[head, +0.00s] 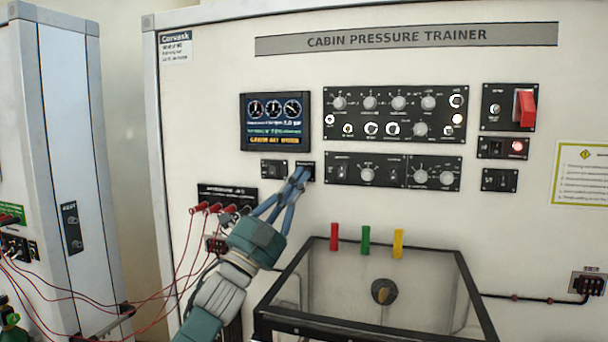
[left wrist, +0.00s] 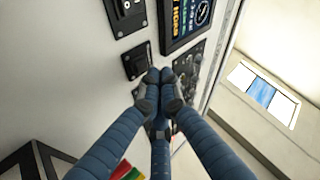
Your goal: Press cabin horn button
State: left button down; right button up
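A small black panel (head: 307,171) sits under the right end of the display, largely covered by my fingertips. Its label is too small to read, so I cannot tell for sure that it is the cabin horn button. In the left wrist view the panel (left wrist: 136,61) shows beside my fingertips. My left gripper (head: 299,177) has its blue fingertips drawn together, with nothing seen between them. Its tips also meet in the left wrist view (left wrist: 160,77), at or just in front of the panel; contact cannot be told. My right gripper is not in view.
The lit display (head: 275,121) is just above, with orange text. A two-part switch panel (head: 274,169) is to the left. Knob panels (head: 393,174) lie to the right. Red leads (head: 183,245) hang at lower left. A clear-topped box (head: 470,283) juts out below.

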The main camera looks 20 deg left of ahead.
pick_arm(q)
jog(key=shift+w, duration=0.2)
jog(key=shift+w, duration=0.25)
jog(key=shift+w, duration=0.35)
dwell(0.9)
jog(key=shift+s, duration=0.7)
jog(key=s, duration=0.5)
dwell(0.5)
